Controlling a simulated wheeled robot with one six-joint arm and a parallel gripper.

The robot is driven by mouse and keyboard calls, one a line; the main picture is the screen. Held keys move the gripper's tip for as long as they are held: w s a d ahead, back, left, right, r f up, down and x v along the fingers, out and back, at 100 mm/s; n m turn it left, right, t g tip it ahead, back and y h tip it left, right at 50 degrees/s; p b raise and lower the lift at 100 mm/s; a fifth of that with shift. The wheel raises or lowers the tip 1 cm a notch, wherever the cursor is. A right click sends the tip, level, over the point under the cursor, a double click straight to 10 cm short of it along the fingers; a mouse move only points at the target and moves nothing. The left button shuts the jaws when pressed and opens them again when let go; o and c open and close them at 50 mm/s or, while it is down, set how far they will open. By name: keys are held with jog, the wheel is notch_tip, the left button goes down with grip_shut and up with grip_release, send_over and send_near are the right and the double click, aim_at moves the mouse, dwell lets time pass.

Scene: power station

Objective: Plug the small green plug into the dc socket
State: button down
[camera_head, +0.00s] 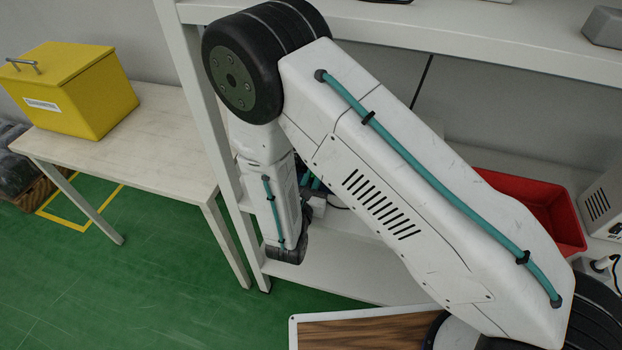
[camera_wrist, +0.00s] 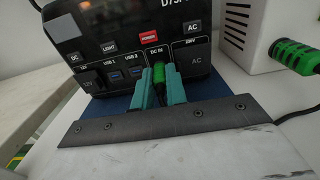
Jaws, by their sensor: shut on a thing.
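In the wrist view my gripper (camera_wrist: 157,87) has its two teal fingers shut on the small green plug (camera_wrist: 157,76). The plug is between the fingertips, right at the front panel of a black power station (camera_wrist: 115,52), just below the "DC IN" label. The dc socket itself is hidden behind the plug and fingers, so I cannot tell how deep the plug sits. In the head view my arm covers the gripper, the plug and most of the power station.
A white box (camera_wrist: 262,38) with a larger green plug (camera_wrist: 294,57) stands right of the power station. In the head view, a red bin (camera_head: 535,200) is on the shelf and a yellow box (camera_head: 75,88) is on a side table (camera_head: 130,150). A shelf post (camera_head: 200,90) stands close to my arm.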

jog(key=shift+w, duration=0.15)
dwell(0.6)
jog(key=c, duration=1.3)
grip_release()
jog(key=shift+d, duration=0.1)
jog(key=shift+c, duration=0.2)
jog(key=v, duration=0.7)
jog(key=shift+s+a, duration=0.2)
jog(key=shift+s, duration=0.15)
jog(key=shift+a, duration=0.1)
